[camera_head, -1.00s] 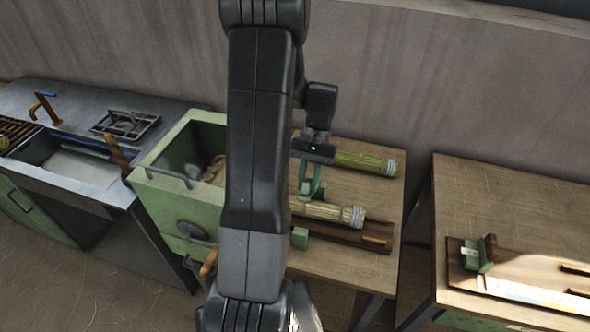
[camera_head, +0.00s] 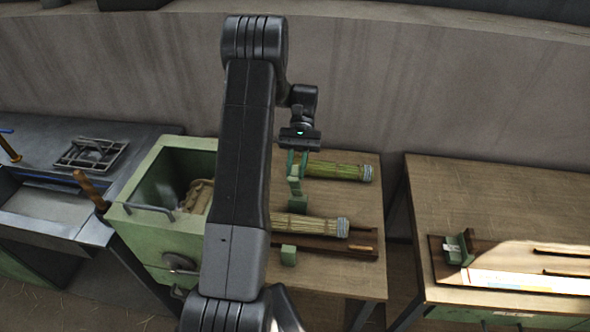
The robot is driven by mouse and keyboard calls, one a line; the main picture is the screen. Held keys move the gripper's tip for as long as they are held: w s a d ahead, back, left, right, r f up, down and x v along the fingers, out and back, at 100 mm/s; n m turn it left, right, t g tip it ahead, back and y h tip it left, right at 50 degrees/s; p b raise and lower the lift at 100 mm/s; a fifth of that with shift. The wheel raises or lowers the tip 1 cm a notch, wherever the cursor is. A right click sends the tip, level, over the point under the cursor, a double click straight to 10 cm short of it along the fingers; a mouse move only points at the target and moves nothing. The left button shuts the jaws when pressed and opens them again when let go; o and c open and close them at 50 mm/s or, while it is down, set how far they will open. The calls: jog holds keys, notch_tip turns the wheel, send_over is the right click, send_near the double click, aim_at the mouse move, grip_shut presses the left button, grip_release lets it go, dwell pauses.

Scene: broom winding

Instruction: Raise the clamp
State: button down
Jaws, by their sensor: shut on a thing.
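My gripper (camera_head: 298,160) hangs over the left part of the wooden bench and is shut on the green clamp (camera_head: 295,185). The clamp's held part stands upright above the nearer straw bundle. A low green block (camera_head: 288,255) sits on the front side of that bundle. The nearer straw bundle (camera_head: 312,225) lies flat, with a pale bound end at the right. My arm covers its left end. Fine contact between fingers and clamp is too small to make out.
A second, greener bundle (camera_head: 338,171) lies behind the clamp. A dark wooden board (camera_head: 330,247) lies under the nearer bundle. A green open box (camera_head: 150,222) stands at the left. Another table (camera_head: 490,185) stands at the right, with a gap between. The bench's right side is clear.

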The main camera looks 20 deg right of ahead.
jog(key=shift+f, duration=0.1)
jog(key=c, duration=1.3)
grip_release()
